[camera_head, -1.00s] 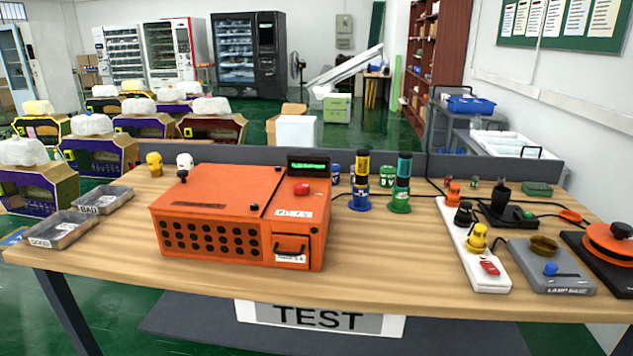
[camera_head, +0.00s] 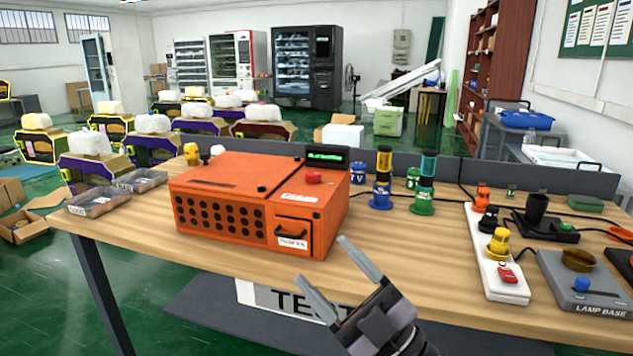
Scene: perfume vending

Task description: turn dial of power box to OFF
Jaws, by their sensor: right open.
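No part is clearly readable as a power box dial. An orange box (camera_head: 225,200) stands on the wooden table, with a red knob or button (camera_head: 313,178) on top, a lit green display (camera_head: 327,159) behind it and a small handled drawer (camera_head: 293,233) in front. A small grey box (camera_head: 401,40) hangs on the far wall; its details are too small to tell. My right gripper (camera_head: 322,260) is open and empty, in front of the table's near side, below and right of the orange box. My left gripper is not in view.
The table (camera_head: 400,265) holds coloured signal lamps (camera_head: 425,180), a white power strip (camera_head: 500,275), a lamp base (camera_head: 585,285) and metal trays (camera_head: 98,200). Vending machines (camera_head: 307,65) stand at the back.

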